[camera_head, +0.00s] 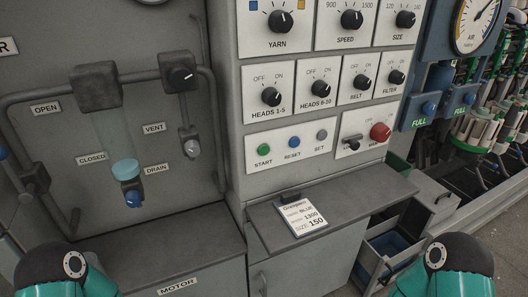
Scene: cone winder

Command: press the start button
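The green start button (264,149) sits on a white panel at the middle of the machine front, above the label START. The blue reset button (294,142) and the grey set button (321,135) are to its right on the same panel. Parts of my two teal arms show at the lower left and lower right edges, well apart from the panel. Neither gripper is in view, and nothing touches the start button.
A red knob (380,132) and a small black lever (351,142) are right of the buttons. Rows of dials are above. A grey shelf (375,196) with a card (299,217) juts out below. Pipes and a blue valve (133,198) are at left; an open drawer (388,252) is at lower right.

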